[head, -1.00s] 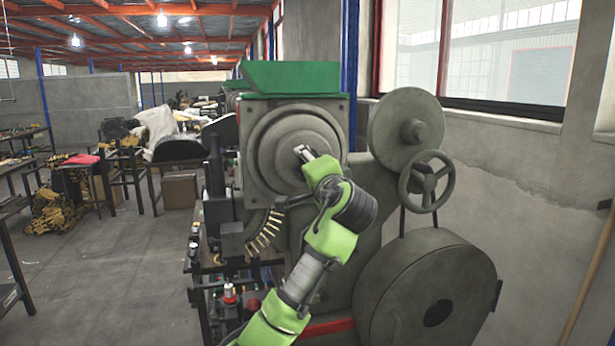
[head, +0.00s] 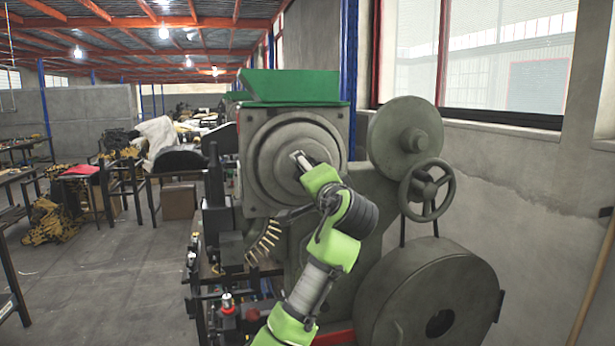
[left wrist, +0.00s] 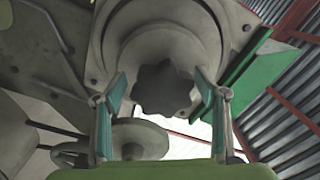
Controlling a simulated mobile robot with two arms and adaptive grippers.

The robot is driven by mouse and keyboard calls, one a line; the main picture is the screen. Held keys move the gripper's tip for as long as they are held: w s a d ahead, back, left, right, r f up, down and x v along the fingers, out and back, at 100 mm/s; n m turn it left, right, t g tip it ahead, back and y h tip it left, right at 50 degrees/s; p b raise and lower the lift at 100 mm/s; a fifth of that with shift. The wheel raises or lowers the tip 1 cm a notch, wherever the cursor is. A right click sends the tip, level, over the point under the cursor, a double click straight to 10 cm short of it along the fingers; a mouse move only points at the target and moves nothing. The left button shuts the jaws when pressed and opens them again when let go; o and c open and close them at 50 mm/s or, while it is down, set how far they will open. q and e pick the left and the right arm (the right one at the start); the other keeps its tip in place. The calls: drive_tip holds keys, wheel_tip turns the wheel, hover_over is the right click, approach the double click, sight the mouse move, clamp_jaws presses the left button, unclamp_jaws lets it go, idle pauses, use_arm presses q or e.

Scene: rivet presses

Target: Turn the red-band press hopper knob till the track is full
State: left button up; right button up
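The press hopper has a large round grey face (head: 275,150) under a green top (head: 290,87). In the left wrist view, the dark lobed knob (left wrist: 162,89) lies ahead between the finger tips. My left gripper (head: 301,160) is in front of the round face and hides the knob in the head view. Its two fingers (left wrist: 163,92) stand apart in the left wrist view, one on each side of the knob, with gaps visible. A curved track (head: 264,243) with several brass rivets runs below the hopper; its lower end is hard to make out. My right gripper is not in view.
A handwheel (head: 427,186) and a large flywheel (head: 430,295) stand right of the hopper. A red-and-black control part (head: 228,304) is low at the left. Open floor (head: 120,270) lies left, with cluttered tables behind.

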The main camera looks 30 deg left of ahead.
use_arm(q)
drive_tip(key=shift+r, duration=0.1)
drive_tip(key=v, duration=1.2)
